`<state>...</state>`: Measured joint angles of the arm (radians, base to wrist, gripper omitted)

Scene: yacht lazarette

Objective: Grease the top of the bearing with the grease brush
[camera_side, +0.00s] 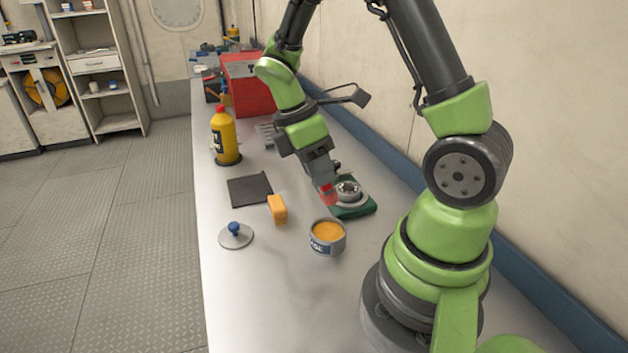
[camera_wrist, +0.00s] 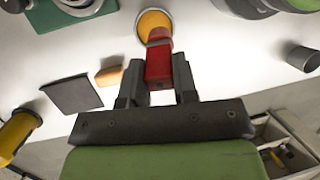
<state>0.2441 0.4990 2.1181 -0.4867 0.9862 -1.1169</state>
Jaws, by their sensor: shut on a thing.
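My gripper (camera_side: 322,182) is shut on the red handle of the grease brush (camera_side: 328,194), which points down. The wrist view shows the handle (camera_wrist: 158,65) between the jaws; the bristles cannot be made out. The bearing (camera_side: 348,188), a grey ring, sits on a green base (camera_side: 352,211) on the bench, beside and behind the brush in the side view. The open grease tin (camera_side: 326,245) holds orange grease and stands in front of the bearing. In the wrist view the tin's orange grease (camera_wrist: 153,20) lies just beyond the brush, and the green base (camera_wrist: 45,16) is upper left.
A blue-knobbed lid (camera_side: 236,236), an orange block (camera_side: 277,209) and a dark mat (camera_side: 250,190) lie left of the tin. A yellow bottle (camera_side: 226,138) and red toolbox (camera_side: 250,88) stand farther back. The front of the bench is clear.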

